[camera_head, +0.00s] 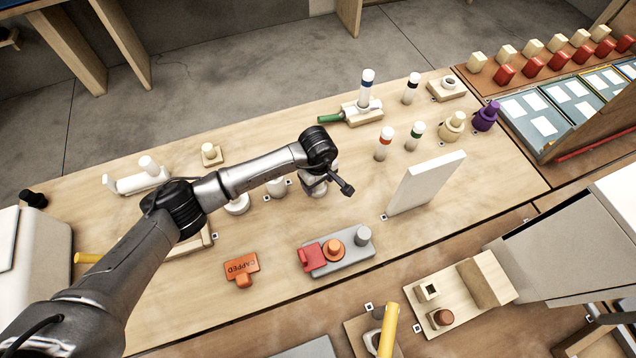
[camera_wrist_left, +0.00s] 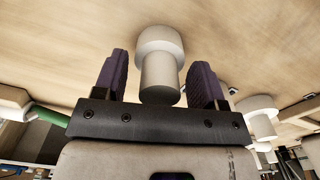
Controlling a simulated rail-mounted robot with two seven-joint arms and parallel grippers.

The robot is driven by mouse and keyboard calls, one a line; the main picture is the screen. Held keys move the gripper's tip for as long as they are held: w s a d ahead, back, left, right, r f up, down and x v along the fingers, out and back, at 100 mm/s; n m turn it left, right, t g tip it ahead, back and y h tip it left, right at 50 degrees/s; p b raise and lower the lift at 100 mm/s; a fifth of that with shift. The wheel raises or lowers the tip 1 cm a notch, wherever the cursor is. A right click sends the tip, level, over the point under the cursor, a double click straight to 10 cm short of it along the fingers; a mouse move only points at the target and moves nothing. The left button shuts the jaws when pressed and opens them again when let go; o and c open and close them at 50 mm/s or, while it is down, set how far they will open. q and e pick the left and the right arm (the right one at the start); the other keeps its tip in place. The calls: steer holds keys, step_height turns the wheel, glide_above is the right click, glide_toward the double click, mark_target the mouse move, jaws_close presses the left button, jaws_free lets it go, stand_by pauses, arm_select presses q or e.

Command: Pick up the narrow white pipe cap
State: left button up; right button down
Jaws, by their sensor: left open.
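My left gripper (camera_head: 318,182) is open above the wooden table, pointing down. In the left wrist view, its two dark fingers (camera_wrist_left: 160,58) stand on either side of a white pipe cap (camera_wrist_left: 160,70) with a wide collar and a narrower stem. The cap is between the fingers, with a gap visible on each side. In the head view the arm and gripper mostly hide this spot. Two other white round pieces, one squat (camera_head: 237,204) and one taller (camera_head: 277,188), stand just left of the gripper. I cannot tell for sure which is the narrow cap. My right gripper is out of view.
A white upright panel (camera_head: 427,183) stands right of the gripper. A grey base with red and orange parts (camera_head: 337,256) and an orange "CAPPED" tag (camera_head: 241,268) are in front. Bare table (camera_head: 470,200) lies right of the panel.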

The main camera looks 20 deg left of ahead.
arm_select(q)
steer(key=shift+f, duration=0.1)
steer(key=shift+c, duration=0.3)
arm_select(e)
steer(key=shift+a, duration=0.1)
arm_select(q)
steer(key=shift+c, duration=0.7)
steer(key=c, duration=1)
